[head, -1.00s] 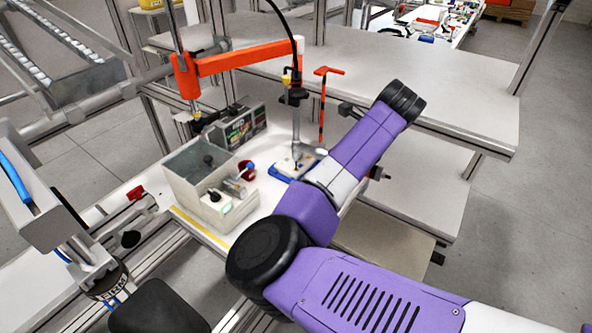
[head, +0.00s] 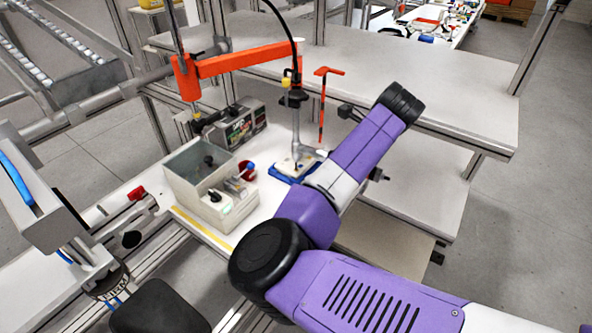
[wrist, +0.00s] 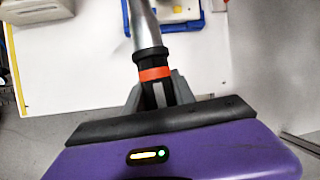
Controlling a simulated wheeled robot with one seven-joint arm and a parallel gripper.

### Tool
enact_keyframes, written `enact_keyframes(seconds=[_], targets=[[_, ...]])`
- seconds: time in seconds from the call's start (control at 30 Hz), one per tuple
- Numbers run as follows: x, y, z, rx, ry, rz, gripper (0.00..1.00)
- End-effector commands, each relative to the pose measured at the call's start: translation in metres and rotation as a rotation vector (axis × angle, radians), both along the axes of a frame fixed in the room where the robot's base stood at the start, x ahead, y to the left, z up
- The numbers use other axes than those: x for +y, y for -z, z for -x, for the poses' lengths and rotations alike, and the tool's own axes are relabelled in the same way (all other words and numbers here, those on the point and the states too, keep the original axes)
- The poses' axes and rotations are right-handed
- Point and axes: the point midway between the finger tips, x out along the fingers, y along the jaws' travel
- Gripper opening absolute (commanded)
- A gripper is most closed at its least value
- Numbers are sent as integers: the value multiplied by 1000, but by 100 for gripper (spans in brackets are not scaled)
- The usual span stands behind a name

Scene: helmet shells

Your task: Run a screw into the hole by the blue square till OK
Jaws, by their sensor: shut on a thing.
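The hanging electric screwdriver (head: 296,125) is a slim silver and black tool on a black cable. A pale workpiece (head: 291,164) lies on a blue tray (head: 287,173) below the tool; the tray also shows in the wrist view (wrist: 192,22). My forearm hides the gripper in the head view. The blue square, hole and screw cannot be made out.
A grey divided bin (head: 208,208) and a red cup (head: 247,170) stand left of the tray. A dark control box (head: 240,124) is behind. An orange support arm (head: 245,62) crosses above, and an orange-red hooked rod (head: 322,105) stands right of the tool.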

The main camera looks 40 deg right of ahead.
Motion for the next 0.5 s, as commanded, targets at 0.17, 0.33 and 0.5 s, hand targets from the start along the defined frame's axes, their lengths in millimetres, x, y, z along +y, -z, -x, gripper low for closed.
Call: enact_keyframes(seconds=[0.17, 0.33, 0.5], targets=[[0, 3, 1, 4, 0, -2, 0], [0, 2, 1, 6, 0, -3, 0], [0, -8, 2, 5, 1, -2, 0]])
